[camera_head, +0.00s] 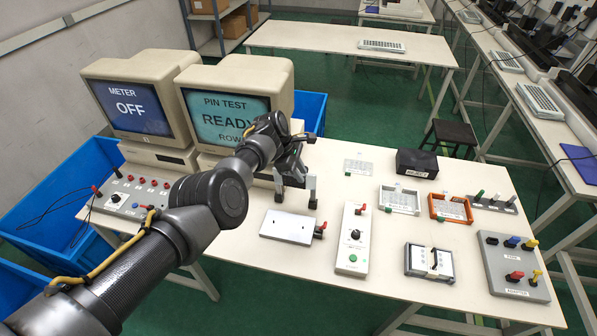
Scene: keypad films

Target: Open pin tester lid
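No device on the bench is legibly labelled as the pin tester, so I cannot tell for certain which one it is. A grey-framed unit (430,262) with white panels and a dark upright bar stands further right. My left gripper (296,200) points down above the bench behind the pale box, fingers apart, with nothing seen between them. The left monitor reads METER OFF; the right monitor (222,118) reads PIN TEST READY. My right gripper is out of view.
A switch panel (352,240) stands right of the pale box. White (399,200) and orange (450,208) trays, a black box (416,163) and a grey panel with coloured plugs (513,265) fill the right side. A knob panel (130,196) lies left.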

